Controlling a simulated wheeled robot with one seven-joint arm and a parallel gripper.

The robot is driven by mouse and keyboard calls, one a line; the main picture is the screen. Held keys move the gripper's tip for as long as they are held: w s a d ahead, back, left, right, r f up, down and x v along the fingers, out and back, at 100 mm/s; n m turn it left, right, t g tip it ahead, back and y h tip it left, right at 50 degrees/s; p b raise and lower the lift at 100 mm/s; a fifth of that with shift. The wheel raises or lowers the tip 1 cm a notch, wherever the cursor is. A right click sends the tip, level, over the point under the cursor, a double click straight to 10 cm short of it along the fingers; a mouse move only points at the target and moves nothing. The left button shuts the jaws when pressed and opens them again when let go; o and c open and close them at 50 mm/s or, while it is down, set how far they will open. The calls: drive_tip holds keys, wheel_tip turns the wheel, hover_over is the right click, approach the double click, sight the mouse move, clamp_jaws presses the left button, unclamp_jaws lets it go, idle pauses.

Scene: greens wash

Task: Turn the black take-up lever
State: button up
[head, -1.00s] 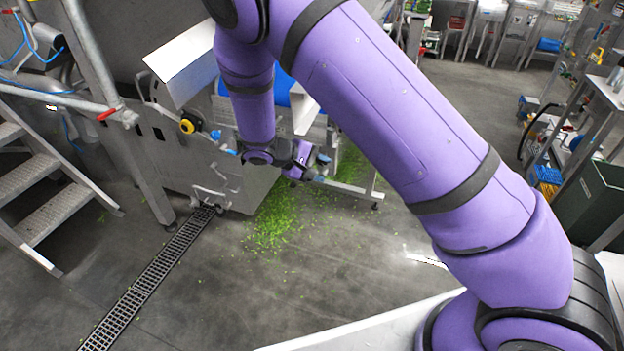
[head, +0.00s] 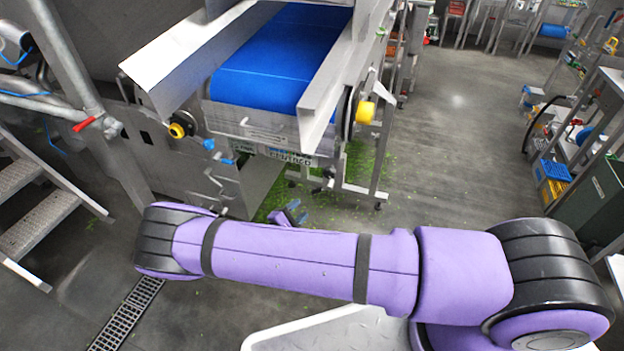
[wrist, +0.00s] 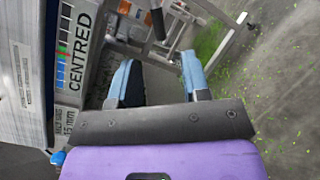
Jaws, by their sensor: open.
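The black lever (wrist: 157,20) shows at the top of the wrist view as a short dark handle, ahead of the gap between my fingers and apart from them. Its upper end is cut off by the frame edge. My gripper (wrist: 158,62) is open and empty, with two blue-grey fingers. In the head view my gripper (head: 291,213) is small, just beyond my forearm and below the conveyor's end. A scale label reading "CENTRED" (wrist: 83,55) is on the left of the wrist view. I cannot make out the lever clearly in the head view.
The blue conveyor belt (head: 280,52) has metal side guards and yellow knobs (head: 365,112) at its end. Green scraps lie on the floor around the frame legs. Metal steps (head: 45,215) stand at left; a floor drain (head: 125,315) runs below. Open floor lies at right.

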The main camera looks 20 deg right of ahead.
sight(315, 192)
drive_tip(key=x, duration=1.1)
drive_tip(key=shift+w+a+f, duration=0.15)
drive_tip(key=shift+w+f, duration=0.05)
drive_tip(key=shift+w, duration=0.1)
clamp_jaws()
